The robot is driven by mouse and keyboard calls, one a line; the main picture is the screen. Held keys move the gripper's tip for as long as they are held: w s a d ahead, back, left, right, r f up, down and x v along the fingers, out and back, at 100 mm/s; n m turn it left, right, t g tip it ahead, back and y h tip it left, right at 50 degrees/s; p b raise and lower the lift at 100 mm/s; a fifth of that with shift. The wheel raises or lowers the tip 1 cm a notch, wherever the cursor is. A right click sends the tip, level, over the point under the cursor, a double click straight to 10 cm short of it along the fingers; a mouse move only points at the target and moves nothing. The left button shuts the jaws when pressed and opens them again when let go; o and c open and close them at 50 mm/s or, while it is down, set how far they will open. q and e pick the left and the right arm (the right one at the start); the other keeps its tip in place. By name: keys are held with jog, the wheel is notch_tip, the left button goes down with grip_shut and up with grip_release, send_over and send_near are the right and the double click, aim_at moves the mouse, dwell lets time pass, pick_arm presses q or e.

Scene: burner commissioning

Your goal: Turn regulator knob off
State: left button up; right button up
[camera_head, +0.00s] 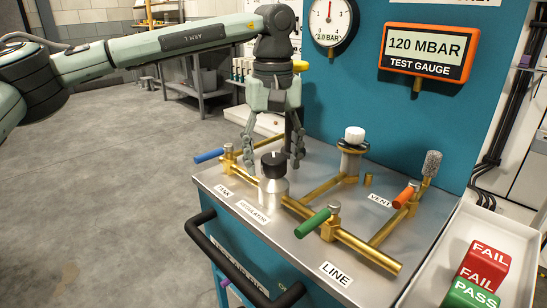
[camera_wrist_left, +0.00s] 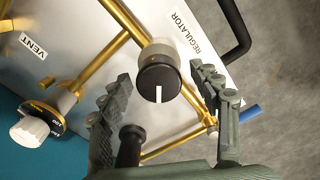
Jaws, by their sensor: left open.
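The regulator (camera_head: 273,186) is a silver body with a black knob (camera_head: 273,160) on top, on the steel bench top behind the REGULATOR label. In the left wrist view the black knob (camera_wrist_left: 158,80) has a white pointer line, pointing down in that picture. My left gripper (camera_head: 272,158) hangs fingers down above the bench, at and behind the knob in the head view. In the left wrist view its two fingers (camera_wrist_left: 160,105) are spread apart, with the knob beyond the gap and no visible contact. My right gripper is not in view.
Brass pipes carry a blue TANK handle (camera_head: 209,155), a green LINE handle (camera_head: 312,223) and an orange VENT handle (camera_head: 403,196). A white-capped valve (camera_head: 354,140) stands behind. A test gauge (camera_head: 428,50) reads 120 MBAR. A white tray (camera_head: 439,231) with FAIL and PASS blocks is at right.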

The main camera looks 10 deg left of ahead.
pick_arm(q)
jog(key=shift+c, duration=0.9)
jog(key=c, duration=0.7)
jog(key=shift+c, duration=1.4)
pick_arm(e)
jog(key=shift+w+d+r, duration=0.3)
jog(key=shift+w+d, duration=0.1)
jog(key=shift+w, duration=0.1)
pick_arm(q)
jog(key=shift+n, duration=0.3)
